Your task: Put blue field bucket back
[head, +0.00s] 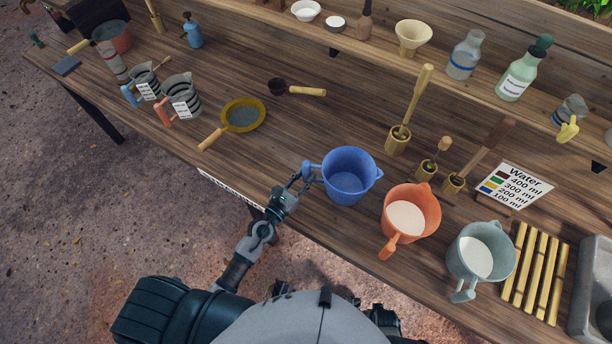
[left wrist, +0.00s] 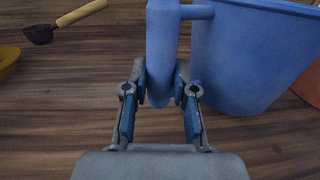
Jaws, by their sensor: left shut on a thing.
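The blue field bucket (head: 347,176) is on the wooden table near its front edge, upright, with its handle pointing left and its spout to the right. It looks empty. My left gripper (head: 303,181) is shut on the bucket's handle. In the left wrist view the two fingers (left wrist: 160,90) lie on either side of the blue handle, and the bucket (left wrist: 245,60) fills the upper right. I cannot tell whether its base touches the table. My right gripper is not in view.
An orange bucket (head: 410,213) and a grey bucket (head: 480,252), both with white contents, stand to the right. A bamboo rack (head: 537,272) and a Water sign (head: 514,184) are beyond. A yellow-rimmed sieve (head: 243,115) and jugs (head: 181,99) lie left. Bare table lies behind the blue bucket.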

